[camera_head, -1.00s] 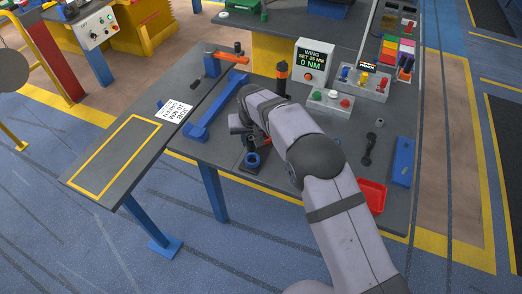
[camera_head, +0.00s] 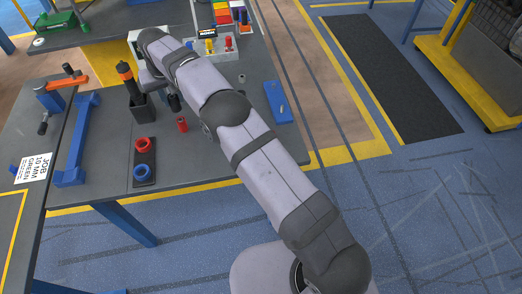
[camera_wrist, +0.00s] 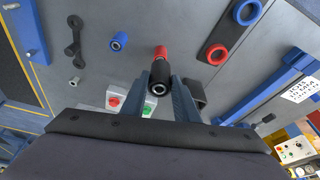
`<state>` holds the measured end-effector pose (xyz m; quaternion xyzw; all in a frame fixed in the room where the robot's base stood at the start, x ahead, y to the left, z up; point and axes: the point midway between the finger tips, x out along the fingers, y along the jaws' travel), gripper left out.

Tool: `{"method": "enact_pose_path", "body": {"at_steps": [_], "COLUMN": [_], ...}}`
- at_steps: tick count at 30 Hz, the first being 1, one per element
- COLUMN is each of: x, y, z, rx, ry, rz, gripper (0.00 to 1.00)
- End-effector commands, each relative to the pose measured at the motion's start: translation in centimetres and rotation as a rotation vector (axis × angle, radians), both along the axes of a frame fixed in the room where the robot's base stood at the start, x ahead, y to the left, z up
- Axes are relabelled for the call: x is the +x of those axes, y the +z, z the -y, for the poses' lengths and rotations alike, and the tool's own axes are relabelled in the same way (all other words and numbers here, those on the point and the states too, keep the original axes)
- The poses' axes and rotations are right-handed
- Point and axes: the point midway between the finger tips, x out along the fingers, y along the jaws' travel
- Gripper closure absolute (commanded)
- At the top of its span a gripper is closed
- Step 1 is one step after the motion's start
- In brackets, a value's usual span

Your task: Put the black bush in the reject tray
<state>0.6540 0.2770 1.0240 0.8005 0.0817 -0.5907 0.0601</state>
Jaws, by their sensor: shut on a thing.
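My gripper (camera_wrist: 170,82) is shut on the black bush (camera_wrist: 158,86), seen end-on between the fingertips in the wrist view. In the head view my arm hides most of the gripper. A red bush (camera_wrist: 161,52) stands just beyond the held bush in the wrist view; it also shows on the table in the head view (camera_head: 182,125). The reject tray is not visible now; my arm covers part of the right side of the bench.
A black block bears a red ring (camera_head: 144,144) and a blue ring (camera_head: 141,172). An orange-handled tool (camera_head: 126,75) stands in a black holder. A button box (camera_wrist: 130,102) is near the gripper.

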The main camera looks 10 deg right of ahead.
Motion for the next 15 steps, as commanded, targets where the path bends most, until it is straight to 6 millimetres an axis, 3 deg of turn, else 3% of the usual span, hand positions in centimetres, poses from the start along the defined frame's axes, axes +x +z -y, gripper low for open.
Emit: {"method": "enact_pose_path", "body": {"at_steps": [3,8,15], "x": [1.7,2.5,0.9], "y": [1.6,3.2,4.0], "z": [4.5,11.0,21.0], "rx": [0.002,0.0,-0.001], "ry": [-0.074,-0.176,-0.342], "rz": [0.004,0.003,0.002], "gripper": [1.0,1.0,1.0]}}
